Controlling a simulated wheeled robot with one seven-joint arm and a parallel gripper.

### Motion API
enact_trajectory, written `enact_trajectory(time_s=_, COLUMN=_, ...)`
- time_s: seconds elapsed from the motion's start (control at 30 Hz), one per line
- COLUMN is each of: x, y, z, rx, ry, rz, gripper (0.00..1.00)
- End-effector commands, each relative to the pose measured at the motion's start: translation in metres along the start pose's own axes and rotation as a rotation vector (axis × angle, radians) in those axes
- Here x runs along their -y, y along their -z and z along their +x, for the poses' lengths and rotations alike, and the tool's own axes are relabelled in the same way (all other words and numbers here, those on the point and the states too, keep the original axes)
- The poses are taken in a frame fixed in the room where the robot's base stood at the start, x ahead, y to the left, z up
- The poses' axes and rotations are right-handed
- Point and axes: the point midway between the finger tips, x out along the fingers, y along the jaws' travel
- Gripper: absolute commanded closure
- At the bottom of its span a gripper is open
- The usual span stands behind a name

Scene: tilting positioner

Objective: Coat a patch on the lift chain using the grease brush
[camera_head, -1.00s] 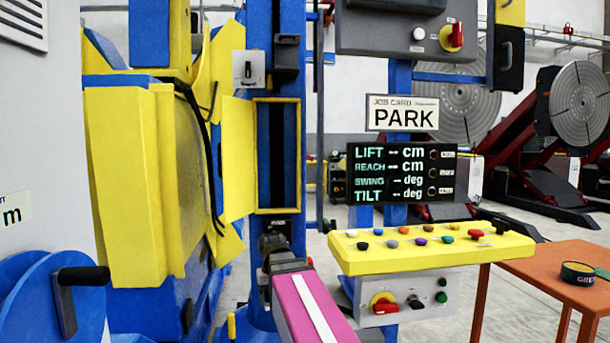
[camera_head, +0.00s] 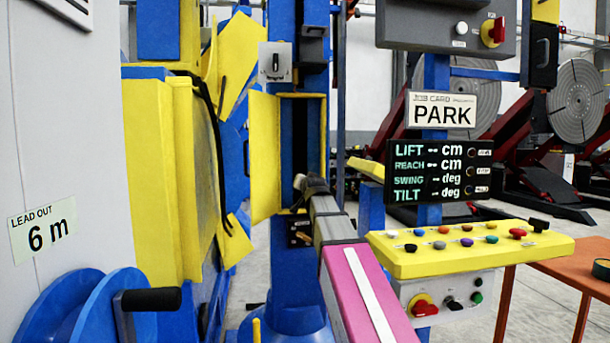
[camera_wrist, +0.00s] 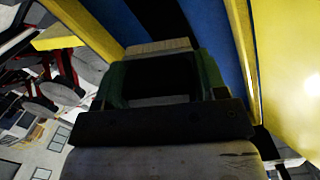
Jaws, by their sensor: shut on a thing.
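My gripper (camera_wrist: 165,85) is seen from behind in the wrist view, shut on what I take to be the grease brush. A pale block (camera_wrist: 158,46), which looks like its bristle end, shows just beyond the fingers; the handle is hidden. In the head view my gripper (camera_head: 314,184) is small and dark, in front of the lower part of the tall opening in the blue column (camera_head: 285,262). The opening's dark inside (camera_head: 300,130) is where a lift chain could run, but I cannot make out links. I cannot tell whether the brush touches anything.
A yellow door (camera_head: 263,160) stands open left of the opening. A yellow button panel (camera_head: 420,262) and a display (camera_head: 440,170) are at the right. A tin (camera_head: 602,270) sits on an orange table (camera_head: 560,272). A blue reel (camera_head: 70,315) is at the lower left.

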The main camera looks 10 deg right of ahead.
Motion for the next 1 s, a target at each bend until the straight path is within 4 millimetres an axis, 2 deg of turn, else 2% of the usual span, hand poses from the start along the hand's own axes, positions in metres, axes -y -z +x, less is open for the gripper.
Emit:
enact_trajectory(time_s=0.03, x=0.006, y=0.014, z=0.004, rx=-0.032, ry=0.011, rz=-0.001, gripper=0.54)
enact_trajectory(time_s=0.1, x=0.011, y=0.026, z=0.004, rx=-0.063, ry=0.022, rz=-0.001, gripper=0.54)
enact_trajectory(time_s=0.23, x=0.016, y=0.038, z=0.004, rx=-0.088, ry=0.033, rz=-0.001, gripper=0.54)
enact_trajectory(time_s=0.47, x=0.017, y=0.040, z=0.012, rx=-0.091, ry=0.034, rz=-0.001, gripper=0.54)
enact_trajectory(time_s=1.0, x=0.018, y=0.043, z=0.059, rx=-0.089, ry=0.034, rz=-0.001, gripper=0.54)
